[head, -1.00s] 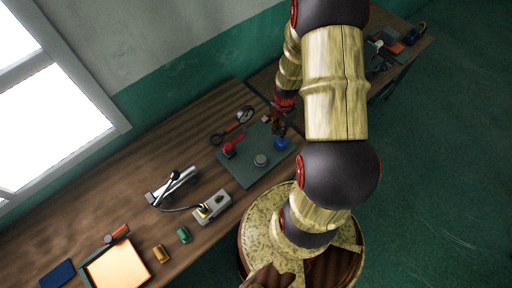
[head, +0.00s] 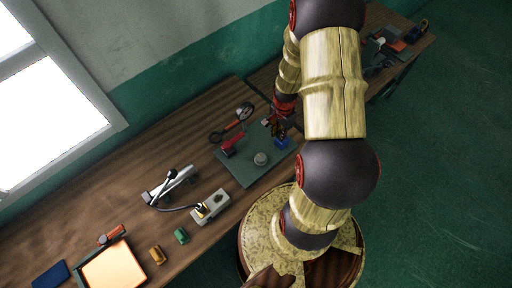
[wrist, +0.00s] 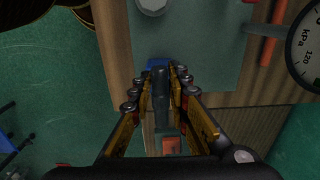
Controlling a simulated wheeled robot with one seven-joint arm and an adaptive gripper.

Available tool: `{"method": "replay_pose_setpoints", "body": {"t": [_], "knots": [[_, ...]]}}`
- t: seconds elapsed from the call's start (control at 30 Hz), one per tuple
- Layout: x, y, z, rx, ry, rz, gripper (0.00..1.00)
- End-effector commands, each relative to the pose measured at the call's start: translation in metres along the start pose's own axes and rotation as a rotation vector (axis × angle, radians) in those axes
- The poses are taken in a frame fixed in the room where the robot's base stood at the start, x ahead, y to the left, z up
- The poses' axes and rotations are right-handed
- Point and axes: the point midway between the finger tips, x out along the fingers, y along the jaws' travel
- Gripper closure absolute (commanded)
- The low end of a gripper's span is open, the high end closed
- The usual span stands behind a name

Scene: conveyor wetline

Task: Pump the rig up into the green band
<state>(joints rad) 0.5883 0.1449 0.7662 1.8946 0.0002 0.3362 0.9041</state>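The rig is a grey-green plate (head: 242,172) on the bench. It carries a red part (head: 232,146), a round grey cap (head: 260,159) and a blue part (head: 282,143). A round gauge (head: 245,111) stands at its far side; the wrist view shows part of its kPa dial (wrist: 305,52), but no needle or green band. My gripper (head: 279,123) is over the plate's right side near the blue part. In the wrist view my gripper's fingertips (wrist: 161,80) are apart, with a dark grey bar (wrist: 162,98) between them; contact is unclear. The blue part (wrist: 157,62) shows just beyond the tips.
Left along the bench are a silver lever device (head: 172,187) cabled to a grey box (head: 211,206), small green (head: 181,236) and brown (head: 157,255) blocks, a lit panel (head: 114,267) and a blue pad (head: 50,274). Another bench stands at the upper right; open floor lies right.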

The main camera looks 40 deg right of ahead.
Motion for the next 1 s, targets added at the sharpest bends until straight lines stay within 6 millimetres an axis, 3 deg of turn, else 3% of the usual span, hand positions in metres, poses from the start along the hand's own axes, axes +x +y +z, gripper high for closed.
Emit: {"method": "replay_pose_setpoints", "body": {"t": [0.3,0.67,1.0], "knots": [[-0.001,0.0,0.0,0.0,0.0,-0.001,0.65],[-0.004,0.0,0.0,0.0,0.0,-0.001,0.65],[-0.034,0.0,0.0,0.0,0.0,0.0,0.65]]}}
